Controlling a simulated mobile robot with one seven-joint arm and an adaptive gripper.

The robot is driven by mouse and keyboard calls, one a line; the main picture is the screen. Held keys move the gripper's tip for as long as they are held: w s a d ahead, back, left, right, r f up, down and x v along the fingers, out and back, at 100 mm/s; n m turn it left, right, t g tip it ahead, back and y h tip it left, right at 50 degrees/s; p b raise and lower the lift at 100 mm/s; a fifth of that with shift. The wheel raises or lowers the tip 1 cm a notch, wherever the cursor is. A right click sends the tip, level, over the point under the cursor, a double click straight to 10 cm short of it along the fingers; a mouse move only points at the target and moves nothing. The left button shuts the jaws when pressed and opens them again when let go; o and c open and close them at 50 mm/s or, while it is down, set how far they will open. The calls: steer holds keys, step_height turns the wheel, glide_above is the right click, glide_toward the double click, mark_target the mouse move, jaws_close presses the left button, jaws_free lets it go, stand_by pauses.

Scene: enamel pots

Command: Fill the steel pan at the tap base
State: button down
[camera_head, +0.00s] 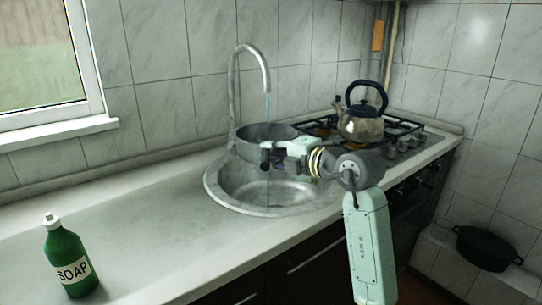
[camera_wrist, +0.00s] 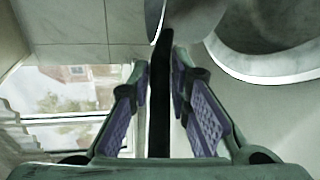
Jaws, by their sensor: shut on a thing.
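The steel pan (camera_head: 252,149) is over the back of the sink, beneath the curved tap (camera_head: 233,88). A thin bluish stream of water (camera_head: 267,107) runs down from the spout to the pan; a line also shows below my gripper, down into the sink bowl. My gripper (camera_head: 272,157) is in front of the pan. In the wrist view my gripper (camera_wrist: 160,85) is shut on the pan's black handle (camera_wrist: 159,100), and part of the pan's grey side (camera_wrist: 190,25) shows at the top. The water level inside the pan is hidden.
The round sink (camera_head: 215,190) is set in a pale counter (camera_head: 150,225). A green soap bottle (camera_head: 66,258) stands at the front left. A kettle (camera_head: 362,125) stands on the gas stove (camera_head: 408,135) at right. A black pot (camera_head: 485,247) sits low at the far right.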

steer(key=w+p, duration=0.1)
steer(key=w, duration=0.1)
steer(key=w+p, duration=0.1)
steer(key=w, duration=0.2)
steer(key=w+p, duration=0.1)
steer(key=w, duration=0.2)
steer(key=shift+w+d+r, duration=0.15)
steer(key=shift+w+r, duration=0.1)
steer(key=shift+r, duration=0.1)
steer(key=shift+w+f+p, duration=0.15)
steer(key=shift+w+p, duration=0.45)
steer(key=shift+w, duration=0.3)
stand_by(6.0)
